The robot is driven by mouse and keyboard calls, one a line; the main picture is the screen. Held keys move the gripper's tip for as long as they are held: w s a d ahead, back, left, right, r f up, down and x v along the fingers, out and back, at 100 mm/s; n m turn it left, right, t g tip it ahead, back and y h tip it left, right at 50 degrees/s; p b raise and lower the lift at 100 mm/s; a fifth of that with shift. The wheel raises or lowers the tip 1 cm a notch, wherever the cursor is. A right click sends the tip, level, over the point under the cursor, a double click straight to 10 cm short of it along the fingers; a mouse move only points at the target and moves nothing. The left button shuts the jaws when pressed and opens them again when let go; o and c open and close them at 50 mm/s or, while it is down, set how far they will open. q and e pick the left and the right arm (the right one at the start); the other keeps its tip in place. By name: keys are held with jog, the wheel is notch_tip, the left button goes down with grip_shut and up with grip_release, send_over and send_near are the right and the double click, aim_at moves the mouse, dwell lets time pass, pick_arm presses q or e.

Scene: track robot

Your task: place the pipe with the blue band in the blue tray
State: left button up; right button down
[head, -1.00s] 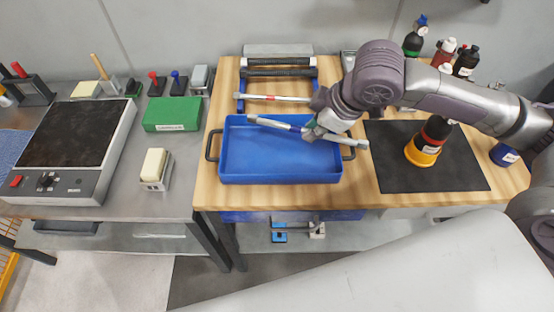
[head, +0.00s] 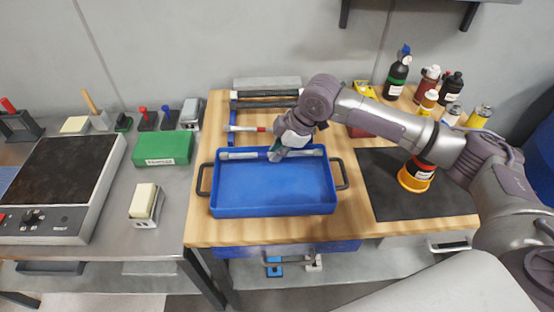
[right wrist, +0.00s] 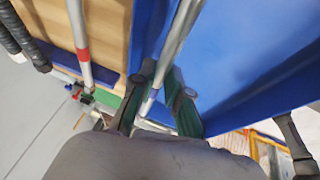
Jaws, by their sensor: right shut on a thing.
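The blue tray (head: 275,208) sits on the wooden bench top, with a dark handle at each end. My right gripper (head: 277,154) is at the tray's back edge, shut on a grey pipe (head: 308,153). This pipe has a blue band, seen just left of the fingers, and lies level along the tray's back wall. I cannot tell whether it touches the tray. In the right wrist view the pipe (right wrist: 178,38) runs between the green fingertips (right wrist: 160,100), beside the tray's blue wall. My left gripper is not in view.
A pipe with a red band (head: 245,128) lies on a rack behind the tray, with dark pipes further back. A green box (head: 163,148) stands on the left bench. The tray's front is empty.

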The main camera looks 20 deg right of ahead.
aim_at(276, 169)
notch_tip(276, 169, down, 4)
jog(key=shift+w+f, duration=0.1)
dwell(0.4)
jog(key=shift+s+f, duration=0.45)
jog(key=shift+f, duration=0.2)
jog(key=c, duration=1.2)
grip_release()
jog(key=shift+o, duration=0.2)
jog(key=shift+w+f, duration=0.2)
jog(key=shift+r, duration=0.1)
